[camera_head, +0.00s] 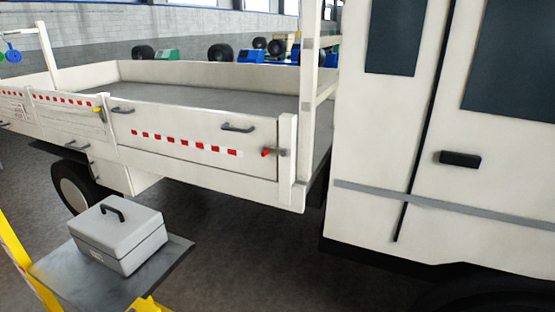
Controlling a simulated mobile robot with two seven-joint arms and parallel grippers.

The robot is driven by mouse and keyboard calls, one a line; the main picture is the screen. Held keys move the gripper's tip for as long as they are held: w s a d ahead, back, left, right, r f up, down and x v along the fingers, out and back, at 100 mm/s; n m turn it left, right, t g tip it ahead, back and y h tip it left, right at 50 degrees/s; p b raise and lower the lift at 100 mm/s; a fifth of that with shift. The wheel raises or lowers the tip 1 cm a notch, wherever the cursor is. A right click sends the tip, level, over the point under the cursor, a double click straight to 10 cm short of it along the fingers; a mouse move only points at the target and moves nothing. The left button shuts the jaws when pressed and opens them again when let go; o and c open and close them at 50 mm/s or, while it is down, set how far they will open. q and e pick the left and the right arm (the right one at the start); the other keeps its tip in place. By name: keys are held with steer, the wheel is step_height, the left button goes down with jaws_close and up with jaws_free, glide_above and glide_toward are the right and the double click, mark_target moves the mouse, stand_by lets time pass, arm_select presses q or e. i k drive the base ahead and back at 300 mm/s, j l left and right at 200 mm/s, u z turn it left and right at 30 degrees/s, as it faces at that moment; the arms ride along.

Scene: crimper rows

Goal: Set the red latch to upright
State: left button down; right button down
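The red latch (267,152) is a small lever at the right end of the white truck bed's side panel (190,150), close to the corner post. Its red tip points left and slightly down, and its grey part runs to the right, so it lies about level. Nothing is touching it. Neither of my grippers is in view.
A yellow-tipped latch (98,109) sits further left between panels. Dark handles (238,128) stick out of the panel. A grey toolbox (118,236) stands on a grey platform (60,280) at lower left. The white cab (375,160) fills the right. Floor (250,255) before the bed is clear.

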mark_target(266, 150)
steer(key=i+l+u, duration=0.1)
steer(key=i, duration=0.3)
steer(key=i+l, duration=0.35)
steer(key=i+l+u, duration=0.15)
steer(key=i, duration=0.35)
steer(key=l, duration=0.1)
